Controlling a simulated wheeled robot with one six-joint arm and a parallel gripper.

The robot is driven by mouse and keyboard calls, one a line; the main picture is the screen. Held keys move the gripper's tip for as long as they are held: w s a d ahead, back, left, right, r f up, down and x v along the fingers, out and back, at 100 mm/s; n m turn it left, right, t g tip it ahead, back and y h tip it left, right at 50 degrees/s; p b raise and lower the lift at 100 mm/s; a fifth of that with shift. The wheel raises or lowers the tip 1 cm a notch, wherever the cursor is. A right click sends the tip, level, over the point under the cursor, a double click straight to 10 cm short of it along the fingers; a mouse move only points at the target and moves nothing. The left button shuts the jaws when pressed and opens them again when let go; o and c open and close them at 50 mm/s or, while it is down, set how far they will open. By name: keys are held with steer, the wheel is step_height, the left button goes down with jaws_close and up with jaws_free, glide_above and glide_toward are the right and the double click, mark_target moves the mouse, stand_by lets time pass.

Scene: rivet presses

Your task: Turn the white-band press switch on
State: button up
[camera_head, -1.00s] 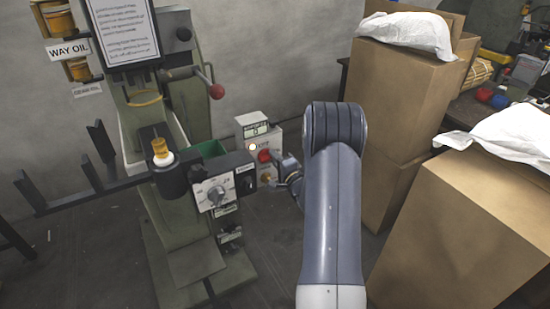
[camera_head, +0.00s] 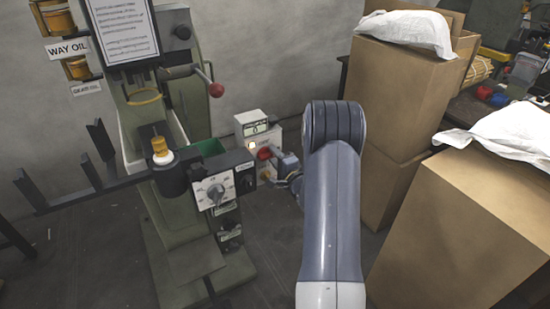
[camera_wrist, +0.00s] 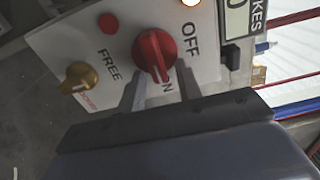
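The red switch knob (camera_wrist: 153,56) sits on a white panel (camera_wrist: 70,45) in the wrist view, with OFF lettering to its right and ON lettering below it. I cannot tell for certain which setting it points at. My gripper (camera_wrist: 160,78) is open, with one finger on each side of the knob's lower part; contact is unclear. In the head view the red knob (camera_head: 264,154) shows on the white control box beside the press (camera_head: 185,205), and my gripper (camera_head: 283,168) is just right of it. A white band (camera_head: 163,159) circles the base of the yellow cup on this press.
A brass knob (camera_wrist: 77,77) and a red button (camera_wrist: 108,23) are on the same panel, left of the red knob. A lamp (camera_wrist: 190,2) glows near OFF. Cardboard boxes (camera_head: 405,95) stand right of my arm. A red-balled lever (camera_head: 216,90) juts from the press.

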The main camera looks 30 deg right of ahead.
steer(key=shift+o, duration=0.2)
steer(key=s, duration=1)
steer(key=shift+s+d, duration=0.15)
steer(key=shift+s, duration=0.25)
steer(key=w, duration=1)
steer(key=shift+w, duration=0.4)
